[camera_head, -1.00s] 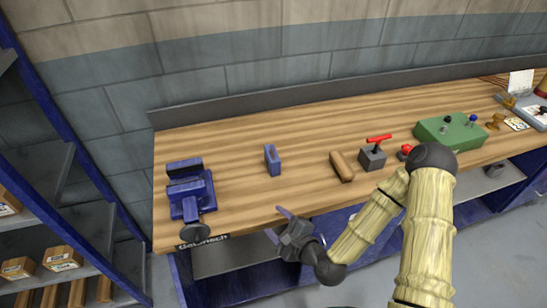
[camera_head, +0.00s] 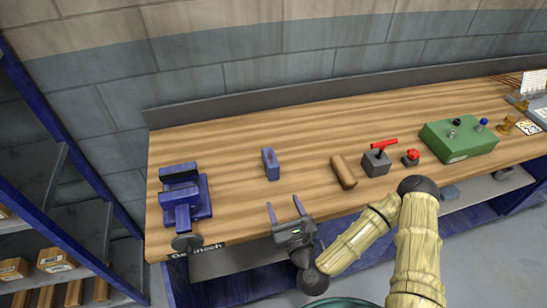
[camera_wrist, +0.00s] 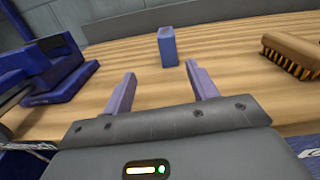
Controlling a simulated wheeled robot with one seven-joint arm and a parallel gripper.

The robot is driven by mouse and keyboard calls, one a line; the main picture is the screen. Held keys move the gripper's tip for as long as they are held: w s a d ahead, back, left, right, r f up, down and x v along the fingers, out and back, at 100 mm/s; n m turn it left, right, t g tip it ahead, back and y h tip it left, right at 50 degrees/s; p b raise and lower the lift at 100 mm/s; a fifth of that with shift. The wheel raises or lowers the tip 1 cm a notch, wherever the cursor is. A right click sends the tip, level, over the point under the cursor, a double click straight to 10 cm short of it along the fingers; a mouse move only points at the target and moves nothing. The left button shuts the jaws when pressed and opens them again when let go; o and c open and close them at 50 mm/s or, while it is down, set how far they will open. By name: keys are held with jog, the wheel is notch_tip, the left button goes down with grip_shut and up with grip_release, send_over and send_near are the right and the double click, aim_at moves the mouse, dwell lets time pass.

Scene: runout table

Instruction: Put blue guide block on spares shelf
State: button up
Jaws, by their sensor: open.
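The blue guide block (camera_head: 271,164) stands upright on the wooden bench top, right of the blue vise. In the wrist view the block (camera_wrist: 167,47) stands ahead, between and beyond the fingertips. My gripper (camera_head: 286,206) is open and empty at the bench's front edge, a short way in front of the block and not touching it. Its two purple fingers (camera_wrist: 158,72) point toward the block. A shelf rack (camera_head: 92,225) with grey boards and blue posts stands at the left; I cannot tell whether any of its boards is the spares shelf.
The blue vise (camera_head: 185,200) is on the bench's left end. A brush (camera_head: 343,171), a grey block with a red lever (camera_head: 376,162), a red knob (camera_head: 411,157) and a green box (camera_head: 459,139) stand to the right. Bench around the block is clear. Wooden boxes (camera_head: 55,259) sit on the rack.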

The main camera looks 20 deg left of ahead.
jog(key=shift+w+d+m, duration=0.15)
jog(key=shift+w+m, duration=0.35)
jog(key=shift+w, duration=0.1)
jog(key=shift+s+r, duration=0.1)
jog(key=b+x, duration=0.3)
jog(key=shift+d+f, duration=0.1)
jog(key=shift+f, duration=0.15)
jog(key=b, duration=0.1)
jog(key=w+b, duration=0.1)
jog(key=b, duration=0.1)
jog(key=shift+a, duration=0.25)
jog(key=b, duration=0.3)
jog(key=shift+w+a, duration=0.2)
jog(key=shift+w, duration=0.05)
jog(key=shift+w+a+b, duration=0.1)
jog(key=shift+b, duration=0.4)
